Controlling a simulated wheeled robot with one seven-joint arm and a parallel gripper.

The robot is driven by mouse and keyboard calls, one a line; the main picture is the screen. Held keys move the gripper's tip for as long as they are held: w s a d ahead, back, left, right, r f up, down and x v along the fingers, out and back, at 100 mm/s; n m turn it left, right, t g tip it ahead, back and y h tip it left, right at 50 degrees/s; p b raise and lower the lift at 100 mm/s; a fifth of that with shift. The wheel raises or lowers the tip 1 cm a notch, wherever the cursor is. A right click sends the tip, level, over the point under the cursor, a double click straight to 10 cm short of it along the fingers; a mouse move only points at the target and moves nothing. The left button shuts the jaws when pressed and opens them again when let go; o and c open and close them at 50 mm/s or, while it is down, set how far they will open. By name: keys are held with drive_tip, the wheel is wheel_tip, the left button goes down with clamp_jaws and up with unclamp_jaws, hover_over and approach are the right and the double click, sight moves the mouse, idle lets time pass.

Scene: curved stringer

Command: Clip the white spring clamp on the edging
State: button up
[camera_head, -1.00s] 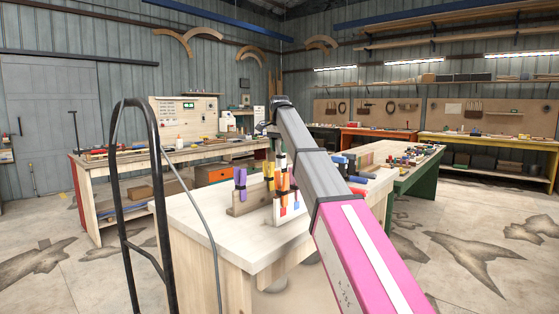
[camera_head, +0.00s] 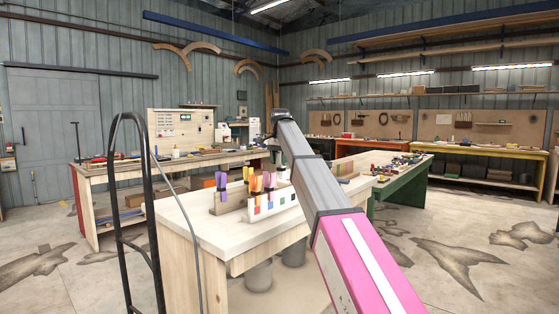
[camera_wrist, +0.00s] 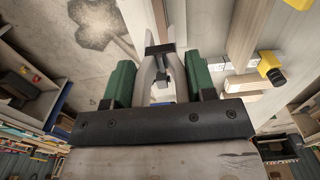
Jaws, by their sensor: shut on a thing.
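The white spring clamp (camera_wrist: 143,77) is between the two green fingers of my gripper (camera_wrist: 160,88) in the wrist view. The gripper is shut on it, with the clamp's pale arms and dark middle part pointing up in the picture. In the head view my arm reaches away over the workbench and hides the gripper and clamp. I cannot make out the edging with certainty in either view.
A pale workbench (camera_head: 190,219) bears a rack (camera_head: 262,208) with coloured squares and several coloured clamps. A yellow-and-black clamp (camera_wrist: 270,68) shows beside pale wood at the right of the wrist view. Open floor (camera_head: 470,235) lies right of the bench.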

sight(280, 168)
drive_tip(key=shift+f, duration=1.1)
drive_tip(key=shift+f, duration=0.2)
drive_tip(key=shift+f, duration=1)
drive_tip(key=shift+f, duration=0.1)
drive_tip(key=shift+f, duration=0.5)
drive_tip(key=shift+f, duration=0.15)
idle(0.4)
drive_tip(key=shift+f, duration=0.35)
